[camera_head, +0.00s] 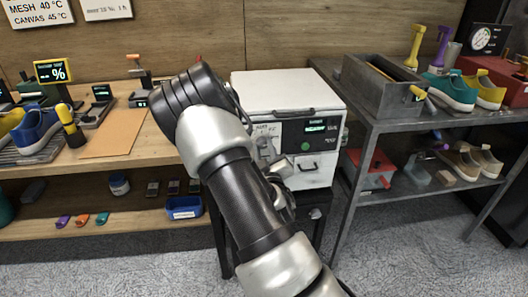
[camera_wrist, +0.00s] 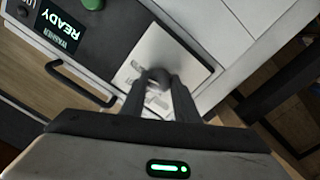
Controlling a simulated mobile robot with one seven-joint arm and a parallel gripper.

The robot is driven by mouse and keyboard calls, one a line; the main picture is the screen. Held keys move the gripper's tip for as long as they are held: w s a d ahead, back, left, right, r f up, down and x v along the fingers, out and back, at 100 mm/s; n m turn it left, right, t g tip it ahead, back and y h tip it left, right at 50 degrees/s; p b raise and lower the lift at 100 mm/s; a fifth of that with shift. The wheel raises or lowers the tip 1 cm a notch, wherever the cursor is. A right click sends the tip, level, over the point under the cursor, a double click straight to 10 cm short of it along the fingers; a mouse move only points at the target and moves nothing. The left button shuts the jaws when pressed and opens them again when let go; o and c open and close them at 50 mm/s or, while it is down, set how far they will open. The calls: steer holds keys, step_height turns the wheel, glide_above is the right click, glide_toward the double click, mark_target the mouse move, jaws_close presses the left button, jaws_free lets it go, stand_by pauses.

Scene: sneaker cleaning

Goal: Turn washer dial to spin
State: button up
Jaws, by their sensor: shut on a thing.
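The white washer (camera_head: 285,92) stands on a dark stand in the middle of the head view, its front facing me. Its small display (camera_head: 315,126) is lit green and reads READY in the wrist view (camera_wrist: 62,20). The dark round dial (camera_wrist: 158,74) sits on a pale label plate (camera_wrist: 168,47) with small markings, too blurred to read. My gripper (camera_wrist: 160,84) is shut on the dial, one finger on each side. In the head view my arm crosses the washer's left front and hides the dial and most of the gripper.
A green button (camera_head: 306,147) is right of the dial area, above a drawer with a dark handle. A metal rack with a grey bin (camera_head: 378,88) stands close on the right. A wooden bench with a blue sneaker (camera_head: 37,131) is on the left.

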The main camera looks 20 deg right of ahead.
steer(key=shift+m, duration=0.3)
steer(key=o, duration=1.1)
steer(key=shift+c, duration=0.2)
steer(key=shift+s, duration=0.15)
steer(key=shift+s+a, duration=0.15)
steer(key=shift+s, duration=0.2)
steer(key=p+v, duration=1)
steer(key=v, duration=0.6)
steer(key=shift+s, duration=0.2)
